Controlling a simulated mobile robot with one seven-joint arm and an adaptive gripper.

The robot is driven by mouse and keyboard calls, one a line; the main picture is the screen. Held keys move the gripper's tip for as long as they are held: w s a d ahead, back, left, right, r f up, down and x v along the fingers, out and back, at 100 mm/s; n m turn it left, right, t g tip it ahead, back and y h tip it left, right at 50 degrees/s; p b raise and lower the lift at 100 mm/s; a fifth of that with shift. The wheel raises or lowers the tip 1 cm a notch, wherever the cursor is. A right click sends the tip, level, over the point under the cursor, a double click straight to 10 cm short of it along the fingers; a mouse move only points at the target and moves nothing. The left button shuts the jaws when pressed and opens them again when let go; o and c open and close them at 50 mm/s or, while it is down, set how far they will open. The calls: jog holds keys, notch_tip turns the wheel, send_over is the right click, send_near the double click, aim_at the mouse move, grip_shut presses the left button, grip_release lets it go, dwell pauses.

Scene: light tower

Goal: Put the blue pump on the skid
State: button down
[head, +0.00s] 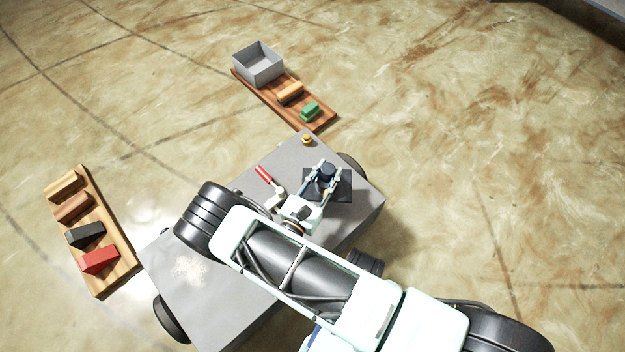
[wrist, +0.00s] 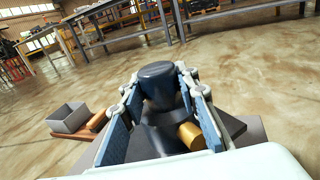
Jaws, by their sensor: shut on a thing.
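The dark blue pump (head: 327,171) is between the fingers of my gripper (head: 322,172), over the right part of the grey cart top. In the wrist view the pump (wrist: 157,82) stands about upright, with a finger on each side of it. A brass cylinder (wrist: 190,136) sticks out low on its near side. A dark square plate, which looks like the skid (head: 342,190), lies beneath the pump. The pump and fingers cover its middle. I cannot tell whether the pump's base touches the plate.
On the grey cart (head: 185,282) are a red-handled part (head: 264,175) and a small yellow knob (head: 307,139). A board (head: 325,121) behind holds a grey bin (head: 258,65), an orange block and a green block. A board (head: 122,268) at left holds several blocks. Floor at right is clear.

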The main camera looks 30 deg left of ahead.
aim_at(316, 191)
jog(key=w+f, duration=0.1)
jog(key=w+d+f+b, duration=0.1)
jog(key=f, duration=0.1)
jog(key=w+f, duration=0.1)
jog(key=shift+w+d+f+b, duration=0.2)
jog(key=shift+w+f+b, duration=0.2)
jog(key=shift+w+d+f+b, duration=0.15)
jog(key=shift+f+b, duration=0.25)
jog(key=shift+f, duration=0.55)
jog(key=shift+w+a+f+b, duration=0.1)
jog(key=shift+f+b, duration=0.3)
jog(key=shift+f, duration=0.5)
jog(key=c, duration=1.5)
grip_release()
jog(key=shift+d+f, duration=0.1)
jog(key=shift+f, duration=0.1)
jog(key=shift+s+r, duration=0.15)
jog(key=shift+s, duration=0.1)
jog(key=s+p, duration=0.1)
jog(key=s, duration=0.4)
jog(key=s+p, duration=0.1)
jog(key=s, duration=0.5)
jog(key=shift+s+d+p, duration=0.2)
jog(key=shift+s+p, duration=0.1)
